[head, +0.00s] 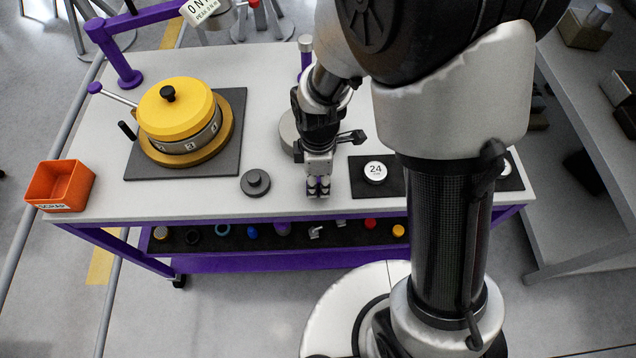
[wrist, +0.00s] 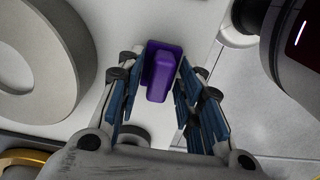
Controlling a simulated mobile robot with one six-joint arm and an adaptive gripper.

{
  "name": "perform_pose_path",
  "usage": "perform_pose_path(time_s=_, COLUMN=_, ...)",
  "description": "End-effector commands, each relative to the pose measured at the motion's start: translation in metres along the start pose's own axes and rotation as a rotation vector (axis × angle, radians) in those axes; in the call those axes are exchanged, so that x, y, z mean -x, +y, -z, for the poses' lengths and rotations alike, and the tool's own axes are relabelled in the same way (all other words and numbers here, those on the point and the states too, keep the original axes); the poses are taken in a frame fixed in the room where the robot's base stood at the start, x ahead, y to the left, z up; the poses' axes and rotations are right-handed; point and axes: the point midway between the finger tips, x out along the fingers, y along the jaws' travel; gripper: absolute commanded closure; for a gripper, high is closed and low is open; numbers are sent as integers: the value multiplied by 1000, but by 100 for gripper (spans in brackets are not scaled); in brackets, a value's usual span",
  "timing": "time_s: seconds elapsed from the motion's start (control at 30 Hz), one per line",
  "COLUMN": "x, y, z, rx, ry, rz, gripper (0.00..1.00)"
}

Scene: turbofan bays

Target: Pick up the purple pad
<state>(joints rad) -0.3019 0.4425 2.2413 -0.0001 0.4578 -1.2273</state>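The purple pad (wrist: 160,72) is a small purple block with a raised narrower top on a wider base, lying on the pale bench top (head: 240,205). In the wrist view it sits between and just beyond the tips of my gripper (wrist: 158,88). The blue-lined fingers are apart, with a narrow gap showing on each side of the pad. In the head view my gripper (head: 318,189) points down near the bench's front edge. There the fingers mostly hide the pad.
A dark grey knobbed disc (head: 255,183) stands left of my gripper. A black mat (head: 358,187) with a white disc marked 24 (head: 375,172) lies right. A yellow-lidded drum (head: 178,110) and orange bin (head: 60,186) are farther left. A grey ring (wrist: 35,60) is close by.

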Motion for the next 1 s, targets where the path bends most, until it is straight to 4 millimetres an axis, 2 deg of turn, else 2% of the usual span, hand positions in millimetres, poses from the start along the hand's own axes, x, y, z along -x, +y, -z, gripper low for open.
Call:
perform_pose_path(time_s=0.47, x=0, y=0, z=0, rx=0, ry=0, rz=0, gripper=100)
perform_pose_path(time_s=0.8, x=2, y=0, z=0, rx=0, ry=0, rz=-1, gripper=100)
perform_pose_path(time_s=1.0, x=17, y=1, z=0, rx=0, ry=1, rz=-3, gripper=100)
